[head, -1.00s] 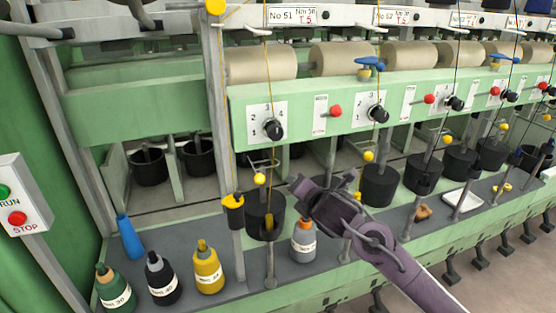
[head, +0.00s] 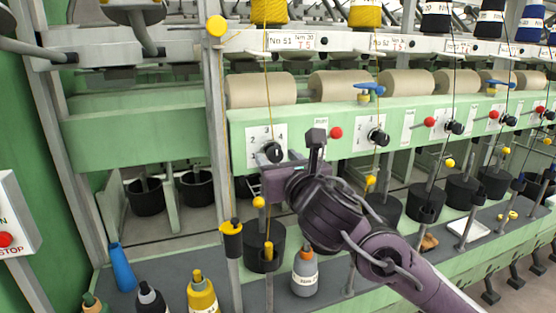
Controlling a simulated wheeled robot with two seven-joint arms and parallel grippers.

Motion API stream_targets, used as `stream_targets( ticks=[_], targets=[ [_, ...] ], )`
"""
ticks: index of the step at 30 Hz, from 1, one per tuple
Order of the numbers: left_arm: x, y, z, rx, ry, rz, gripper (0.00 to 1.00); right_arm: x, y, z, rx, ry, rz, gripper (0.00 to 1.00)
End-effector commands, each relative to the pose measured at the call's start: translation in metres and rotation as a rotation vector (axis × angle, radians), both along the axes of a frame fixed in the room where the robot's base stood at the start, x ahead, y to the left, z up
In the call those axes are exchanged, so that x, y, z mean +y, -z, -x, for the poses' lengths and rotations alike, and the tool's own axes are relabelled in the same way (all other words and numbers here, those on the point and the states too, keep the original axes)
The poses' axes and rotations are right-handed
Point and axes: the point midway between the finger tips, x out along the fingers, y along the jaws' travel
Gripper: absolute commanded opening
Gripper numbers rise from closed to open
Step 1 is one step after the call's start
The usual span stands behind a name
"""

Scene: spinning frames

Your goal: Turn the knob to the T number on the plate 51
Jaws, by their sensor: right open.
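The plate No 51 (head: 283,41) is at the top middle of the head view, with a card beside it reading Nm 30 and T 5 (head: 305,40). Below it, a black knob (head: 272,152) sits on a white numbered dial (head: 258,138) on the green panel. The numbers 2 and 3 show on the dial; its right part is partly covered. I cannot tell for sure where the knob points. My right gripper (head: 293,160) is open, just below and right of the knob, with one finger standing up to the knob's right. Contact is not clear. My left gripper is not in view.
A red button (head: 336,132) is right of the gripper, with a second knob (head: 378,137) beyond. A yellow thread hangs past the dial to a yellow ball (head: 259,202). A post with a yellow cap (head: 231,227) and several bottles stand on the grey shelf below.

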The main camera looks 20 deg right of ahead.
Motion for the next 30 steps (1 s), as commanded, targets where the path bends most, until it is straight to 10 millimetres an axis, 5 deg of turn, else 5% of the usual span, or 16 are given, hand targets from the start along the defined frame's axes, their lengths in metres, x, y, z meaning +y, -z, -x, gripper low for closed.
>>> stream_targets(
  ticks=[10,20,30],
  targets=[
    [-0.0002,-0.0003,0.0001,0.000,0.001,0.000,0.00,0.0003,-0.0004,-0.0067,-0.002,0.000,0.000,0.50],
    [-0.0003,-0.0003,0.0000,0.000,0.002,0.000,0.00,0.0002,-0.0002,-0.0065,-0.001,0.000,-0.001,0.08],
    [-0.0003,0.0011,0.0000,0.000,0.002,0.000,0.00,0.0002,0.0005,-0.0065,0.002,0.000,-0.046,0.07]
  ],
)
